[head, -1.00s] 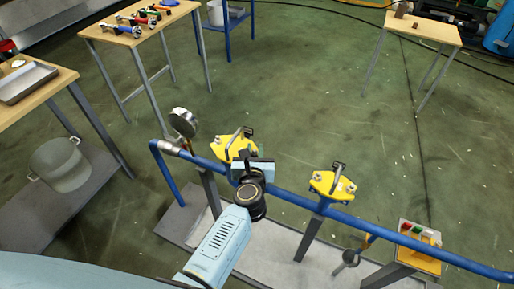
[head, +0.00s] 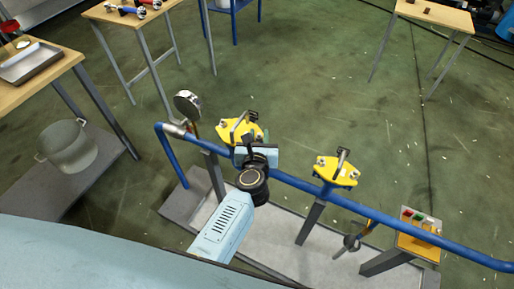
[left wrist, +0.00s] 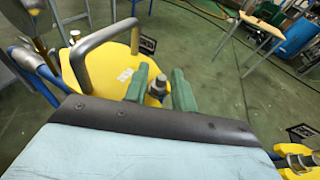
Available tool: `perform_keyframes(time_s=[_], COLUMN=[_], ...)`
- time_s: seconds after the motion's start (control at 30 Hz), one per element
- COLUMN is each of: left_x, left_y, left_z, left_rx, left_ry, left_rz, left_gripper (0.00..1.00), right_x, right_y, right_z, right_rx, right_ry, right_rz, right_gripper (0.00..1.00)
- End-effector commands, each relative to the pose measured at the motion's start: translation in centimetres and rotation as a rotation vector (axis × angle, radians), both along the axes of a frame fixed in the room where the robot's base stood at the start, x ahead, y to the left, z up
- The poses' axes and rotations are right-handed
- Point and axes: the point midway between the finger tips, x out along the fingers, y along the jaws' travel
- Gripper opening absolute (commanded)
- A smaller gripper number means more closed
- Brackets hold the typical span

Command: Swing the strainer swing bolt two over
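A yellow strainer cover (head: 229,131) with a grey bar handle sits on the blue pipe in the head view; it also shows in the left wrist view (left wrist: 103,66). My left gripper (head: 257,147) is at the cover's near right side. In the left wrist view its two green fingers (left wrist: 160,82) stand apart, one on each side of an upright metal bolt (left wrist: 158,87) at the cover's edge. Gaps show beside the bolt, so it does not look clamped. I cannot tell which number this bolt has. My right gripper is not in view.
A second yellow cover (head: 336,171) stands to the right along the blue pipe (head: 400,227). A round gauge (head: 187,104) rises at the left, close to the first cover. A box with coloured buttons (head: 420,222) is at the right. Tables stand around; the floor between is clear.

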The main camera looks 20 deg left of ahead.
Motion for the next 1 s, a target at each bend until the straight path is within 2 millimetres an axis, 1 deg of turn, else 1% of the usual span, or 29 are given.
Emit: perform_keyframes(time_s=[0.17,0.4,0.6,0.7,0.8,1.0], left_x=[-3.0,-7.9,-10.8,-11.6,-12.0,-12.1], left_y=[-0.6,-1.5,-2.1,-2.3,-2.3,-2.4], left_z=[0.8,1.9,2.5,2.8,2.9,3.0], left_rx=[-0.002,-0.002,0.0,-0.001,-0.001,-0.001], left_ry=[0.003,0.004,0.003,0.002,0.002,0.001], left_rz=[0.0,0.001,0.001,0.001,0.001,0.001], left_gripper=[0.26,0.26,0.26,0.26,0.26,0.26], right_x=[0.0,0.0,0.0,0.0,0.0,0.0], right_y=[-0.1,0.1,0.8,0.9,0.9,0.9], right_z=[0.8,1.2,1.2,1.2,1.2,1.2], right_rx=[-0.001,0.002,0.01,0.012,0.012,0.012], right_ry=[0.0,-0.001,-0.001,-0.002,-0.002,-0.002], right_rz=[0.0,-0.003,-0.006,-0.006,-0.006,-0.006], right_gripper=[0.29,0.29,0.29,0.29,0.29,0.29])
